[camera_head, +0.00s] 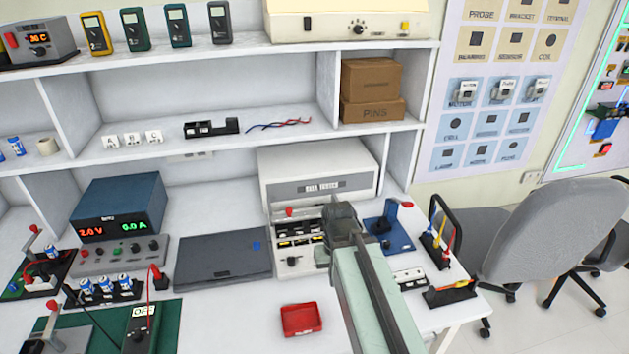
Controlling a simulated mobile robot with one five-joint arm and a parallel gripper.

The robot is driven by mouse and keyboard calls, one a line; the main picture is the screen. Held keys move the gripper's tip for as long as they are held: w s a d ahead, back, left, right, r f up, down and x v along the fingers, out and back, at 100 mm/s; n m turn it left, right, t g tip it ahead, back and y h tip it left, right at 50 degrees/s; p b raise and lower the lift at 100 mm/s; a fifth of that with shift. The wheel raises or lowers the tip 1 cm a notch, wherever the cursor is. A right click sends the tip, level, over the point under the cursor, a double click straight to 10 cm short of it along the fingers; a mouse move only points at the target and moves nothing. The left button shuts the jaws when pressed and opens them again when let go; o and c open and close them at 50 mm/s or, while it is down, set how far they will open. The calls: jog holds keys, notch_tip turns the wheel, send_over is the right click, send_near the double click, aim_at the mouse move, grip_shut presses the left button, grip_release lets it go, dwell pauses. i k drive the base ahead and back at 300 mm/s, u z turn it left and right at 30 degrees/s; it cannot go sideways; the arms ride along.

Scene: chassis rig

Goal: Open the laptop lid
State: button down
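The laptop (222,257) is a flat, dark grey slab lying on the white workbench, left of the picture's middle. Its lid looks closed. My arm reaches up from the bottom of the picture, to the right of the laptop. My gripper (330,228) is at the arm's far end, over the front of the white bench unit and apart from the laptop. Its fingers are small and partly hidden, so I cannot tell whether they are open or shut.
A white unit (318,176) with knobs stands right of the laptop, and a power supply (118,208) stands left. A red tray (301,319) sits in front. Batteries and wires crowd the left. A blue stand (390,232) is right of my arm. Shelves rise behind.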

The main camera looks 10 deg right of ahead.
aim_at(199, 258)
jog(key=u, duration=0.05)
jog(key=k, duration=0.5)
jog(key=u, duration=0.85)
jog(key=i, duration=0.65)
jog(key=z, duration=0.2)
